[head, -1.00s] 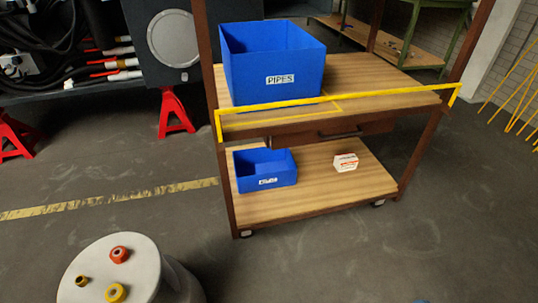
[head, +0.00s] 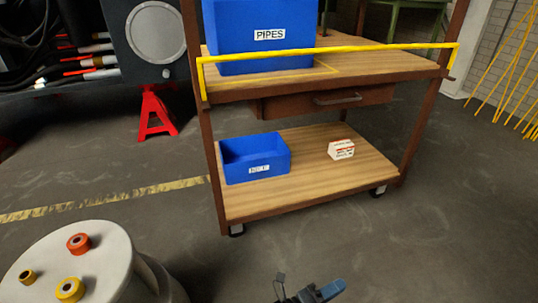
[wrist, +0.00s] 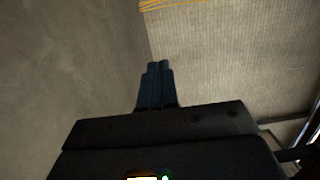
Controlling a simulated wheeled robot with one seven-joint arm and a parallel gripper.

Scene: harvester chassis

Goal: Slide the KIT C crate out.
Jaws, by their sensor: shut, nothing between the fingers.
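A small open blue crate (head: 255,160) stands at the left of the cart's lower wooden shelf (head: 305,192). Its white front label is too small to read, so I cannot tell for sure that it says KIT C. My gripper (head: 318,293) shows at the bottom edge of the head view, partly cut off, well in front of and below the cart. In the wrist view its dark blue fingers (wrist: 158,68) are together with nothing between them. The crate is not in the wrist view.
A large blue PIPES crate (head: 258,58) stands on the upper shelf, behind a yellow bar (head: 330,50). A closed drawer (head: 285,104) hangs below. A small white box (head: 341,149) lies right of the blue crate. A round table (head: 105,262) holds rings at lower left.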

